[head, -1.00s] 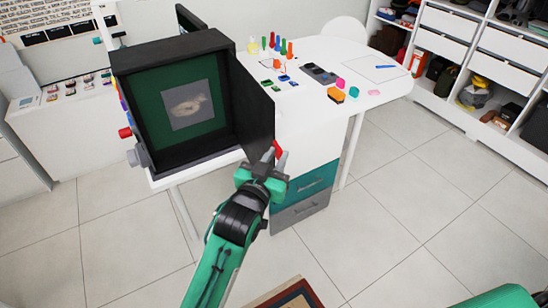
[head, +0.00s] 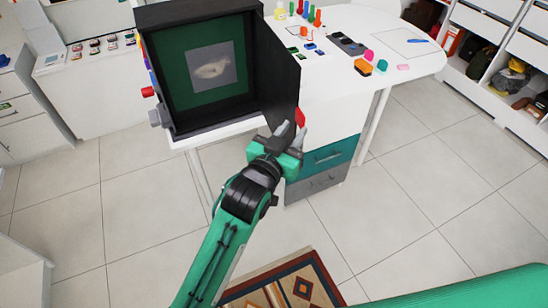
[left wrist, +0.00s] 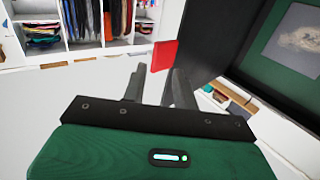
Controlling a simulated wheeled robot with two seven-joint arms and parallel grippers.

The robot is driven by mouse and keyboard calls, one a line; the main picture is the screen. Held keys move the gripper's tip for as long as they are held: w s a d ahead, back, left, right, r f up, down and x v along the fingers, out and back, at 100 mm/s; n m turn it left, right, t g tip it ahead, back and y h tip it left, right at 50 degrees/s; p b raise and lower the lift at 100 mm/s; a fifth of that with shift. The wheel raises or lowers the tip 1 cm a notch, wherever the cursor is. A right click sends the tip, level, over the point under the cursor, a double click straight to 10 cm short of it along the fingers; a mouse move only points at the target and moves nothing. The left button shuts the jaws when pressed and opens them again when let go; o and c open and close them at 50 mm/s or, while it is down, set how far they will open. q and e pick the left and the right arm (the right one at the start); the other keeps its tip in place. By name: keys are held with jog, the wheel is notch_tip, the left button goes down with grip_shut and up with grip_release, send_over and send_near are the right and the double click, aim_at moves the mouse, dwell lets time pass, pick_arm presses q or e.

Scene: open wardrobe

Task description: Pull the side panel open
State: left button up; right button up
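A black box (head: 155,60) with a green inside and a picture stands on the white table. Its black side panel (head: 281,75) stands swung out at the box's right side and also shows in the left wrist view (left wrist: 208,38). A red handle (head: 300,117) is on the panel's outer edge. In the left wrist view the red handle (left wrist: 164,55) lies just beyond the fingertips. My left gripper (head: 291,135) is just below the handle, its fingers (left wrist: 160,88) apart and nothing between them. Whether a finger touches the handle or panel I cannot tell. My right gripper is out of view.
The white table (head: 330,80) holds pens, blocks and small items right of the box. Teal and grey drawers (head: 322,160) stand beneath it. A patterned rug (head: 300,285) lies below on open tiled floor. Shelves (head: 500,85) stand at the right.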

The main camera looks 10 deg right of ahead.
pick_arm(q)
jog(key=b+v, duration=0.2)
jog(key=v, duration=0.8)
jog(key=shift+s+a+b, duration=0.15)
jog(key=shift+s+b, duration=0.05)
jog(key=shift+b, duration=0.1)
